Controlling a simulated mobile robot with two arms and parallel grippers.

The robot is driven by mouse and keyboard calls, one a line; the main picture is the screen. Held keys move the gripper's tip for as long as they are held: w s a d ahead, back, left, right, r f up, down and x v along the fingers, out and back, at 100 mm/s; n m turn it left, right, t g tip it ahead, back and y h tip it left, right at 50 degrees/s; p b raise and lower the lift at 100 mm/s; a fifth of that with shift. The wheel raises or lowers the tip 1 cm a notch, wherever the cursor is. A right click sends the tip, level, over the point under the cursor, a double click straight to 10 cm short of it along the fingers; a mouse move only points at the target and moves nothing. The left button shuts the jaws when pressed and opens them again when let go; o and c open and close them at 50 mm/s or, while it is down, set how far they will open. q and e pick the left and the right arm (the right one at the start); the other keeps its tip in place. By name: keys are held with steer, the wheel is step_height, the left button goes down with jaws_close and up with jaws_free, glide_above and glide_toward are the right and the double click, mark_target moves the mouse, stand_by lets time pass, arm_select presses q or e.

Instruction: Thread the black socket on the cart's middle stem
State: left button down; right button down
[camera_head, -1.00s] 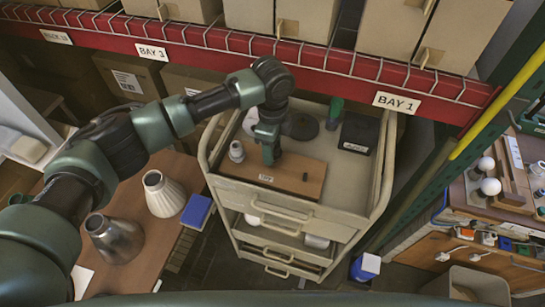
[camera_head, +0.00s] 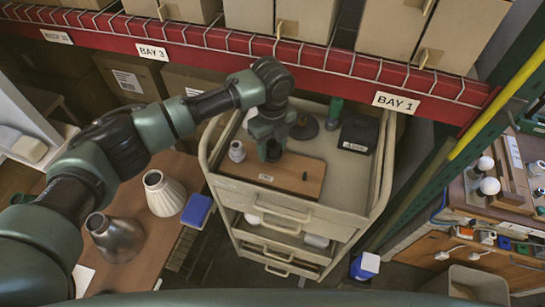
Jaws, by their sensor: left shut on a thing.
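The cart (camera_head: 375,190) stands in the middle of the view. On its top lies a brown wooden board (camera_head: 290,178) with a small label. My left gripper (camera_head: 271,146) points down over the board's middle and is shut on the black socket (camera_head: 273,154), of which only a small dark part shows. The middle stem is hidden under the gripper and socket, so I cannot tell whether they touch. A white socket (camera_head: 237,152) stands upright at the board's left end. A short dark stem (camera_head: 305,176) stands at its right end. My right gripper is out of view.
Behind the board are a dark round disc (camera_head: 305,128), a green bottle (camera_head: 334,113) and a black box (camera_head: 358,134). A red shelf beam (camera_head: 240,45) runs behind the cart. A table at left holds a white shade (camera_head: 164,194) and a metal shade (camera_head: 116,238).

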arm_select(q)
steer(key=shift+s+a+f, duration=0.1)
steer(key=shift+s+f, duration=0.1)
steer(key=shift+f, duration=0.15)
steer(key=m, duration=0.6)
steer(key=shift+m+b, duration=0.35)
steer(key=shift+m, duration=0.05)
steer(key=m+b, duration=0.1)
steer(key=m, duration=0.3)
steer(key=shift+f, duration=0.15)
steer(key=m, duration=0.3)
